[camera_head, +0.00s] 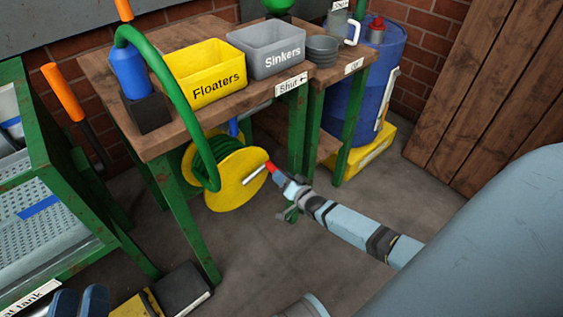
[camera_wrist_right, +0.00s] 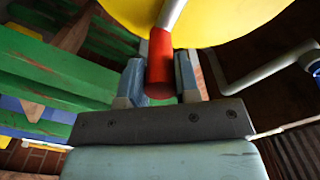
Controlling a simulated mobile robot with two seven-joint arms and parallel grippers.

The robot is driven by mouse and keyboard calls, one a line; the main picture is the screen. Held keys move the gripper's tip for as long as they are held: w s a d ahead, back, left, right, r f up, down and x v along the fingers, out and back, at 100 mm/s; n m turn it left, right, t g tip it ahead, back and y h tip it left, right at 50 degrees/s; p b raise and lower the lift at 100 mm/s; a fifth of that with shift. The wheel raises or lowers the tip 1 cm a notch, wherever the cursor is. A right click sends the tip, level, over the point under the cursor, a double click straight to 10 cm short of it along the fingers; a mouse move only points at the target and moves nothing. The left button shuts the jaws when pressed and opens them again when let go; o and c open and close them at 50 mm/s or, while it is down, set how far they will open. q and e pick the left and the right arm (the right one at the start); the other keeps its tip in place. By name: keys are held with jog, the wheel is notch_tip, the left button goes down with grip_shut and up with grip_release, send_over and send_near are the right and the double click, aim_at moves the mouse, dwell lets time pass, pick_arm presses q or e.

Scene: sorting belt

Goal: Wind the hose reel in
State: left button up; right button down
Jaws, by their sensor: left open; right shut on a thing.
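The hose reel is a yellow drum (camera_head: 234,186) with green hose (camera_head: 176,75) wound on it, hanging under the wooden bench. The hose's free run arches up over the bench to a blue nozzle (camera_head: 129,72) on a black block. A grey crank ends in a red grip (camera_head: 270,167). My right gripper (camera_head: 279,178) is at the crank. In the right wrist view its fingers (camera_wrist_right: 160,80) lie on both sides of the red grip (camera_wrist_right: 160,65), shut on it; the yellow drum (camera_wrist_right: 215,20) is just beyond.
On the bench (camera_head: 170,143) stand a yellow Floaters bin (camera_head: 217,88) and a grey Sinkers bin (camera_head: 284,61). A green bench leg (camera_head: 192,225) is left of the reel. A blue drum (camera_head: 385,60) stands behind. Floor (camera_head: 270,265) before the reel is clear.

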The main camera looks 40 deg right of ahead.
pick_arm(q)
jog(key=shift+f, duration=0.1)
jog(key=shift+f, duration=0.1)
pick_arm(e)
jog(key=c, duration=0.8)
grip_release()
jog(key=shift+c, duration=0.2)
jog(key=shift+s, duration=0.1)
pick_arm(q)
jog(key=p, duration=0.2)
jog(key=a+y+p, duration=0.1)
jog(key=p, duration=0.1)
jog(key=shift+w+a+r+y, duration=0.1)
jog(key=shift+r+y, duration=0.1)
jog(key=shift+y, duration=0.1)
pick_arm(e)
jog(key=s+d, duration=0.1)
jog(key=s, duration=1.2)
jog(key=shift+s, duration=0.3)
